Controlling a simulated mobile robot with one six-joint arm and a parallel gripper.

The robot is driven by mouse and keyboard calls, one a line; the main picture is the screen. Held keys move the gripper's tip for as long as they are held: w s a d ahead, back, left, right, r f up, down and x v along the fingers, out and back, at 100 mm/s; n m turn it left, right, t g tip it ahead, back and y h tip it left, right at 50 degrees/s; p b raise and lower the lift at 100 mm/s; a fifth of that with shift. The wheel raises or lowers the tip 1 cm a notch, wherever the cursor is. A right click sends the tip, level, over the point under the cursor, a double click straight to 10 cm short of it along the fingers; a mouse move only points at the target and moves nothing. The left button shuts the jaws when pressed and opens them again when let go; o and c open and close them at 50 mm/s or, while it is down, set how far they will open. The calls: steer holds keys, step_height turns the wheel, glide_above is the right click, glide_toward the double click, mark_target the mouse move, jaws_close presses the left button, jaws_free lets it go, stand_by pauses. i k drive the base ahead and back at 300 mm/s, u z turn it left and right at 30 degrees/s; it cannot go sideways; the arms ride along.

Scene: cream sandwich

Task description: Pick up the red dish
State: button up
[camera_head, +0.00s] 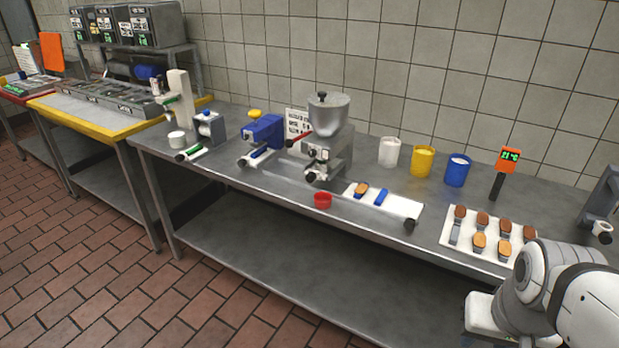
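The red dish (322,200) is a small round red cup near the front edge of the steel table (270,187). It stands just in front of the steel dispenser machine (328,140), to the left of a white board (398,207). My arm shows at the lower right corner, well to the right of the dish. The gripper's fingers are not visible, so its state does not show.
A white tray (446,238) with several biscuit-like pieces lies at the right. White (389,152), yellow (422,161) and blue (457,170) containers stand at the back. A blue device (262,131) stands left of the dispenser. The floor in front is clear.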

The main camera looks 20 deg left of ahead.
mark_target(322, 200)
steer(key=u, duration=1.1)
steer(key=k, duration=1.05)
steer(key=u, duration=0.55)
steer(key=i, duration=1.95)
steer(key=z, duration=0.35)
